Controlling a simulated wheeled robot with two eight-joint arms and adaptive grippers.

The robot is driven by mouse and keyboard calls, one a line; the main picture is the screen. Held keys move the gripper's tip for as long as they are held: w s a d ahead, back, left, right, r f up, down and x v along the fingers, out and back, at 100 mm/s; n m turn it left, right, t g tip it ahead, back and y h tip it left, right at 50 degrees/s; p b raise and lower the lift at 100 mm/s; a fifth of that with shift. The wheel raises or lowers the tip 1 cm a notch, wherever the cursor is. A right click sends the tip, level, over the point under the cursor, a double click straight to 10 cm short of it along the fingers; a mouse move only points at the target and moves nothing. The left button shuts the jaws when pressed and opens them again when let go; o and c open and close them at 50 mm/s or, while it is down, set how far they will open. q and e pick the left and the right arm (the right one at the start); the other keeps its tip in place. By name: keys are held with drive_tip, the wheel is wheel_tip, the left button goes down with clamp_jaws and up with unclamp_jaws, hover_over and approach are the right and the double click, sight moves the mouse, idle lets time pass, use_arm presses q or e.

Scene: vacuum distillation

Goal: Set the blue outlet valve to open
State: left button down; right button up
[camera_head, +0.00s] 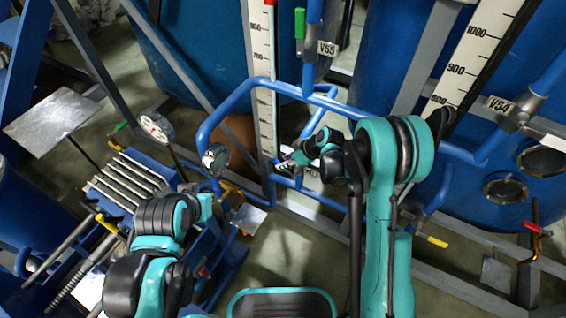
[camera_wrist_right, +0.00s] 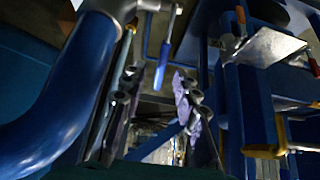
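In the right wrist view a blue valve handle (camera_wrist_right: 162,66) hangs down from a grey pipe fitting, ahead of the gap between my fingers. I take it for the blue outlet valve. My right gripper (camera_wrist_right: 155,105) is open, with its two fingers apart and nothing seen between them but background. In the head view my right gripper (camera_head: 287,163) is down among the blue pipes, below the V55 tag, partly hidden by my own arm. The blue handle cannot be made out clearly there. My left arm shows at the lower left, but its gripper is not visible.
A thick blue pipe (camera_wrist_right: 45,100) runs close to the left of my right gripper. In the head view, blue pipes (camera_head: 235,97), a white scale (camera_head: 262,70), a round gauge (camera_head: 156,125) and a yellow handle (camera_head: 437,241) stand around. Open floor is limited.

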drive_tip(key=v, duration=1)
